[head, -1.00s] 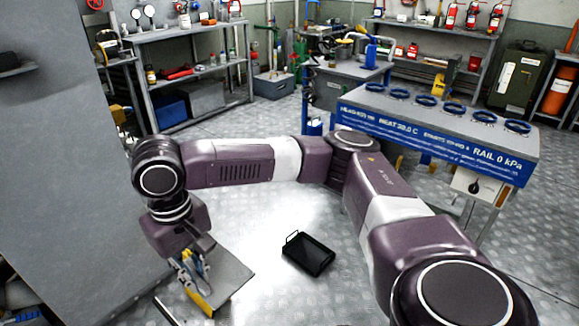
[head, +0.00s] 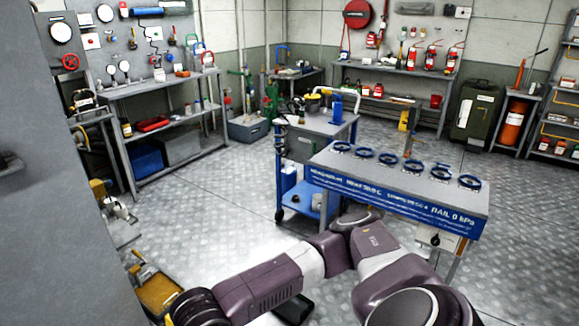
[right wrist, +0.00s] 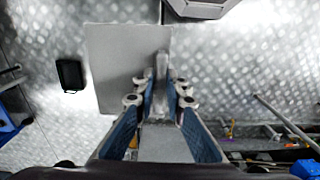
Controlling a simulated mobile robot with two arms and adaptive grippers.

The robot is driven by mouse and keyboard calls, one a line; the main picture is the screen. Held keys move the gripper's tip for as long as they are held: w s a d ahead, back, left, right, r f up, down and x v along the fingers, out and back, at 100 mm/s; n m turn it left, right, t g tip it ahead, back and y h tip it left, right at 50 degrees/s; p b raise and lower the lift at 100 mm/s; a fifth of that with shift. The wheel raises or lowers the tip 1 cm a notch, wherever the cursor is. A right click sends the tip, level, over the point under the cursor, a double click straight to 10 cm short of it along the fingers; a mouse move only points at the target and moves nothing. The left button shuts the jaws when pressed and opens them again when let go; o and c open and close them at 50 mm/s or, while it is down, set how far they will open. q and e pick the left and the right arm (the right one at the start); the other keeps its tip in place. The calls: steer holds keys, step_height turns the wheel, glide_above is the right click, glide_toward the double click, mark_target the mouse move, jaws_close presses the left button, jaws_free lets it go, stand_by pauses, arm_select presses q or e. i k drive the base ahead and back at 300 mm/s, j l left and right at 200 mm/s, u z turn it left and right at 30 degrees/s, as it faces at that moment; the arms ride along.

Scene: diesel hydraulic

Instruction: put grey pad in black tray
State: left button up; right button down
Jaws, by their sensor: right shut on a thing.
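My right gripper (right wrist: 161,86) is shut on the edge of the grey pad (right wrist: 118,62), a flat square plate that reaches up and to the left from the fingers in the right wrist view. The black tray (right wrist: 70,75) lies on the metal floor to the left of the pad there, apart from it. In the head view only a dark part of the tray (head: 294,309) shows at the bottom, behind my right arm. The pad and my right gripper are outside the head view. My left gripper is in neither view.
A bench with blue rings (head: 400,182) stands right of centre, with a blue cart (head: 322,160) behind it. Shelves (head: 165,122) line the left back. A tall grey panel (head: 60,200) fills the left edge. The checkered floor (head: 215,205) between is clear.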

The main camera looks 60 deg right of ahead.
mark_target(288, 306)
steer(key=l, duration=1.85)
